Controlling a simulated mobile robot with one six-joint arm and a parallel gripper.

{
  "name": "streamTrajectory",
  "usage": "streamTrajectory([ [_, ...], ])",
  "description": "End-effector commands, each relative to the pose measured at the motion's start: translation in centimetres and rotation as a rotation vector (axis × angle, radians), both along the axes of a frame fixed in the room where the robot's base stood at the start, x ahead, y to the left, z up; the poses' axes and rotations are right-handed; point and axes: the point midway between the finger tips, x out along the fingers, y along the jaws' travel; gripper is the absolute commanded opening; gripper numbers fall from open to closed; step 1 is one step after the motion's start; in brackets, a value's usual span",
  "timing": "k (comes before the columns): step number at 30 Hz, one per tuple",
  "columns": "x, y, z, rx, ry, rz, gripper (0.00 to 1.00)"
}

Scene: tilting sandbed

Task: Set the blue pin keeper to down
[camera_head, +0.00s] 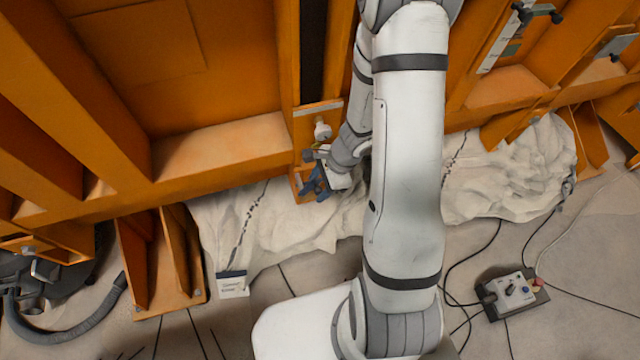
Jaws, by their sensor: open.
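My gripper (322,178) is small in the view, at the end of my arm, left of the big white arm link. It is at a small orange bracket (302,184) low on the orange steel frame. Dark blue parts show at its tip against the bracket. I cannot tell which of them are fingers and which are the blue pin keeper, nor whether they touch. The keeper's position, up or down, cannot be made out. The jaws are open.
Orange beams (225,145) fill the back. Crumpled whitish sheeting (290,225) lies below them. A grey control box (512,292) with cables is on the floor at right. A dark hose (75,325) lies at lower left. An orange support foot (160,262) stands near it.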

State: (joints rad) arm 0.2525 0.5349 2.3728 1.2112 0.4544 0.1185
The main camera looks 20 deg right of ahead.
Motion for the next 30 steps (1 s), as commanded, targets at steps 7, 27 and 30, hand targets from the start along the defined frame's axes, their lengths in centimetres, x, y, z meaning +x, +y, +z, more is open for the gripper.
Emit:
streamTrajectory([
  [7,-0.03,-0.04,0.01,0.000,0.000,-0.001,0.31],
  [27,-0.36,-0.26,-0.44,0.017,0.008,0.001,0.00],
  [30,-0.32,-0.58,-0.73,0.045,0.009,0.003,0.00],
])
